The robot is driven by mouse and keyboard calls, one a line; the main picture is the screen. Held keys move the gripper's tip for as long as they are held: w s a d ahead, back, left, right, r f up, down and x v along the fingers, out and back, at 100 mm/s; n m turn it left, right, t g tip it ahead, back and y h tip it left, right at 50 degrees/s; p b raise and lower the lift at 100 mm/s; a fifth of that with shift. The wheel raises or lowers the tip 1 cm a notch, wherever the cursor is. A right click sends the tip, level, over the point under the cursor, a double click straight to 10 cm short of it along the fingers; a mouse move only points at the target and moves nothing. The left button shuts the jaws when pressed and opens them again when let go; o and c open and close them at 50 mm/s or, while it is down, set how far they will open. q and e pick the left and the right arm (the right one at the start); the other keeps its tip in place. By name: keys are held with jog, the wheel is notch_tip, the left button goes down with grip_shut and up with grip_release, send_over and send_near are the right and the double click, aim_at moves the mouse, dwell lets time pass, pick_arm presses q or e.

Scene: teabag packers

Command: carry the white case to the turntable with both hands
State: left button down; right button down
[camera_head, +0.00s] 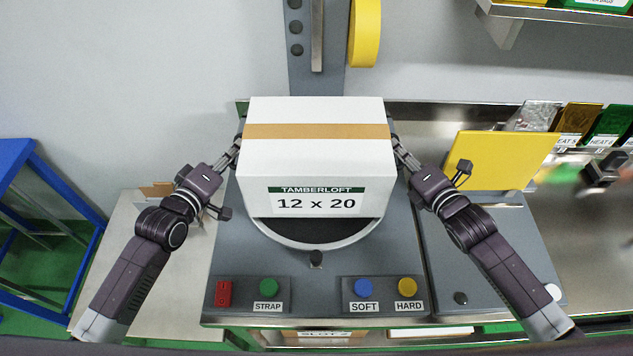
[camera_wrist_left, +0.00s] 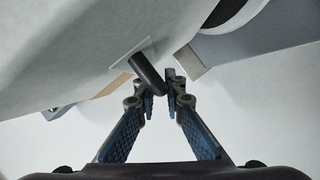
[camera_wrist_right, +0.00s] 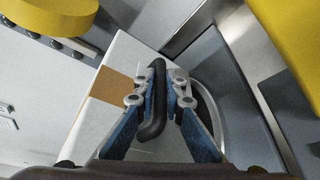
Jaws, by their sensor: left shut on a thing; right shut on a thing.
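The white case (camera_head: 317,160) has a brown tape band and the label "TAMBERLOFT 12 x 20". In the head view it is upright over the round turntable (camera_head: 290,240), whose front rim shows below it. I cannot tell whether it touches the turntable. My left gripper (camera_head: 236,145) is at the case's left side, shut on a dark handle (camera_wrist_left: 148,75) seen in the left wrist view. My right gripper (camera_head: 396,140) is at its right side, shut on the other dark handle (camera_wrist_right: 154,105), seen in the right wrist view. The turntable's far part is hidden by the case.
The grey machine top (camera_head: 235,250) carries a red switch (camera_head: 224,293) and green, blue and yellow buttons in front. A grey column (camera_head: 302,60) with a yellow part (camera_head: 365,35) rises behind. A yellow panel (camera_head: 500,160) stands close at right. A blue frame (camera_head: 30,230) stands at left.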

pick_arm(q)
jog(key=shift+w+f+b, duration=0.1)
jog(key=shift+f+b, duration=0.05)
jog(key=shift+b, duration=0.15)
pick_arm(e)
jog(key=shift+w+a+f, duration=0.1)
pick_arm(q)
jog(key=c, duration=2.3)
grip_release()
jog(key=shift+f, duration=0.25)
jog(key=shift+c, duration=0.2)
pick_arm(e)
jog(key=c, duration=2.3)
grip_release()
jog(key=shift+f, duration=0.3)
jog(key=shift+c, duration=0.2)
pick_arm(q)
jog(key=o, duration=0.3)
jog(key=shift+s+r, duration=0.1)
jog(key=shift+s, duration=0.15)
pick_arm(e)
jog(key=o, duration=0.3)
jog(key=shift+s+r, duration=0.15)
jog(key=shift+s, duration=0.1)
